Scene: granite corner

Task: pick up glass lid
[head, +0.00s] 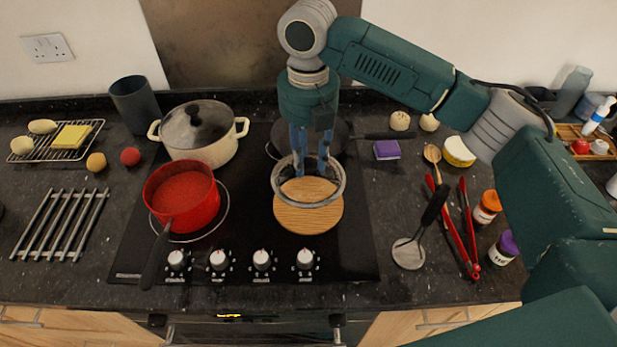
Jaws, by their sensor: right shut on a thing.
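The glass lid (340,190) is a clear disc with a grey rim, over the far part of a round wooden board (308,220) on the hob. The board's grain shows through the glass. My right gripper (310,172) comes straight down over the lid's middle and is shut on it; the fingers hide the lid's knob. I cannot tell whether the rim touches the board or hangs just above it. My left gripper is out of view.
A cream pot with a dark lid (196,127) and a red saucepan (183,197) stand on the left of the hob. A dark pan (340,135) is behind my gripper.

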